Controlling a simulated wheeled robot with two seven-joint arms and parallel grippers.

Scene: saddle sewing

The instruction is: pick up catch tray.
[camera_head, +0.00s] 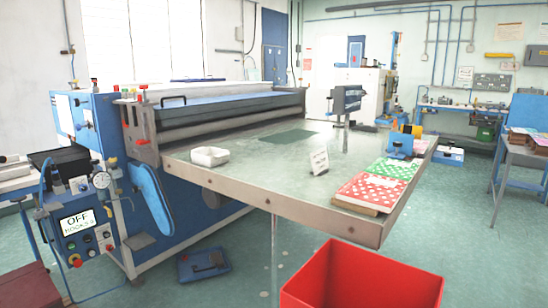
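A small white open tray (210,156) sits on the left part of the grey-green machine table (262,172), in front of the rollers. It looks upright and empty, and nothing touches it from above. No label marks it as the catch tray. A larger red open bin (362,278) stands on the floor at the bottom of the view, in front of the table. Neither of my grippers shows in the head view.
A small white sign (319,161), red and green patterned stacks (372,190) and a blue device (402,143) stand on the table's right side. A control box (80,220) reading OFF is at left. A blue foot pedal (203,264) lies on the floor.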

